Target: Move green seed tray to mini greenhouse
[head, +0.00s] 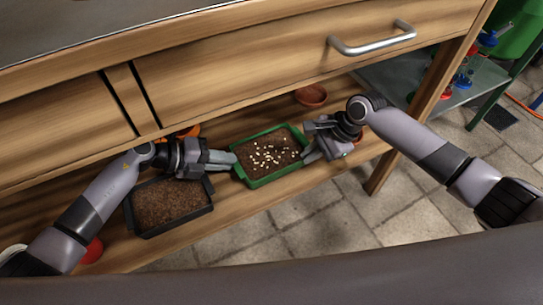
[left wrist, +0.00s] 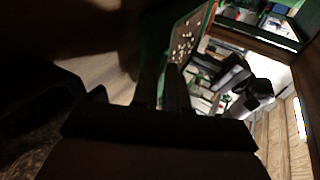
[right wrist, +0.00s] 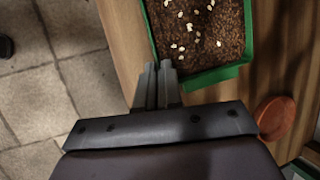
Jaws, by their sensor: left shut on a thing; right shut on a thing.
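The green seed tray (head: 268,180) holds brown soil with pale seeds on top. It is on or just above the lower wooden shelf; I cannot tell if it touches. My left gripper (head: 233,159) is shut on its left rim. My right gripper (head: 307,154) is shut on its right rim. In the right wrist view the shut fingers (right wrist: 157,78) meet the tray's rim (right wrist: 212,78). The left wrist view is dark, with the shut fingers (left wrist: 163,85) by the tray (left wrist: 186,42). I cannot make out a mini greenhouse for certain.
A black tray of soil (head: 170,203) sits left of the green tray. A terracotta saucer (head: 311,95) lies behind. The bench drawer with a metal handle (head: 371,40) overhangs the shelf (head: 222,209). A wooden leg (head: 381,172) stands at right. The tiled floor (head: 320,226) in front is clear.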

